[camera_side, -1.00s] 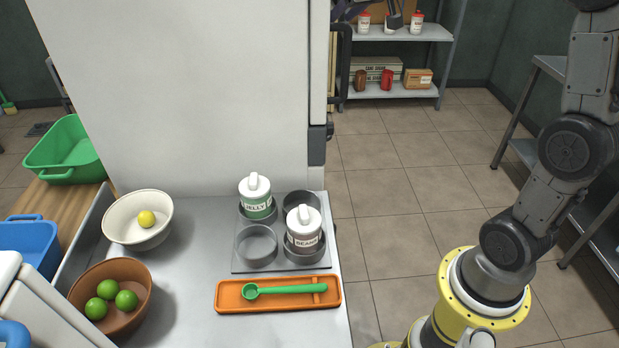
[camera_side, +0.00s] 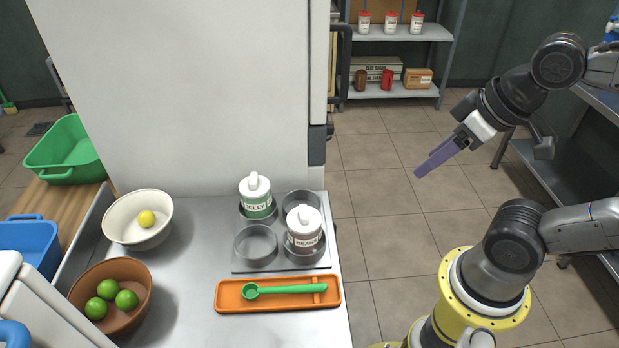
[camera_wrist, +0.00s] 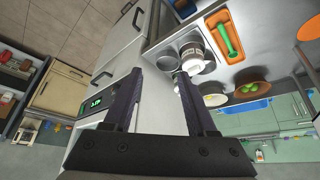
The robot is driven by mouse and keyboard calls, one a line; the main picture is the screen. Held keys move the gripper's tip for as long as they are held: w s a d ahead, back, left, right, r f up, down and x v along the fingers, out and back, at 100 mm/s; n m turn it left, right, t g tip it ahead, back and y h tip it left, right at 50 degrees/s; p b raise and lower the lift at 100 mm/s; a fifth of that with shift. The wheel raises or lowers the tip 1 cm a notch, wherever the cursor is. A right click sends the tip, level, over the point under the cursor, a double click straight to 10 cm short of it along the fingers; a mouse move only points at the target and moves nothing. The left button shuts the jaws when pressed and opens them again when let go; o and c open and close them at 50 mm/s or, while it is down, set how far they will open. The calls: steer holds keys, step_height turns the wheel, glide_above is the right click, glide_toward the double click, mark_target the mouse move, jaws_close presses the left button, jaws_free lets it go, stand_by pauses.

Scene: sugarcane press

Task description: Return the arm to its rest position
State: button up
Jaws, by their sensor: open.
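My gripper (camera_side: 420,173) hangs in free air over the tiled floor, to the right of the steel counter, with its fingers pointing down and left. In the wrist view my gripper (camera_wrist: 155,85) shows two dark purple fingers spread apart with nothing between them. My arm is folded, its elbow at the right edge of the side view. The gripper touches nothing.
On the counter (camera_side: 190,285) are a jar holder (camera_side: 256,247) with a JELLY jar (camera_side: 257,197) and a BEANS jar (camera_side: 303,229), an orange tray (camera_side: 230,303) with a green spoon (camera_side: 290,289), and fruit bowls (camera_side: 120,228) (camera_side: 85,280). A shelf rack (camera_side: 425,33) stands behind.

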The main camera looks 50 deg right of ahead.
steer(key=shift+o, duration=1.2)
steer(key=shift+w+d+f, duration=0.1)
steer(key=shift+w, duration=0.05)
steer(key=o, duration=0.4)
steer(key=shift+w+d+f+m+g, duration=0.2)
steer(key=shift+w+d+m+g, duration=0.15)
steer(key=shift+w, duration=0.1)
steer(key=shift+w+d+f+m+g, duration=0.25)
steer(key=shift+w+m+g, duration=0.1)
steer(key=shift+w, duration=0.1)
steer(key=shift+c, duration=0.2)
steer(key=w+d+f+m+g+y, duration=0.1)
steer(key=w+d+f+m+y, duration=0.2)
steer(key=w+d+f+m, duration=0.5)
steer(key=w+d+f+m+g+y, duration=0.15)
steer(key=w+d+f+m, duration=0.35)
steer(key=w, duration=0.6)
steer(key=w+d+f+m+t+y, duration=0.1)
steer(key=w+d+f+m+t, duration=0.35)
steer(key=d, duration=0.35)
steer(key=w+d+f+m+t+y, duration=0.1)
steer(key=w+d+f+m+t, duration=0.25)
steer(key=d+f+m, duration=0.4)
steer(key=w+d+f+m+t, duration=0.4)
steer(key=d, duration=0.5)
steer(key=x, duration=1)
steer(key=shift+w+d+r+m+t, duration=0.2)
steer(key=shift+d+r+m+t, duration=0.1)
steer(key=shift+d+r+t, duration=0.05)
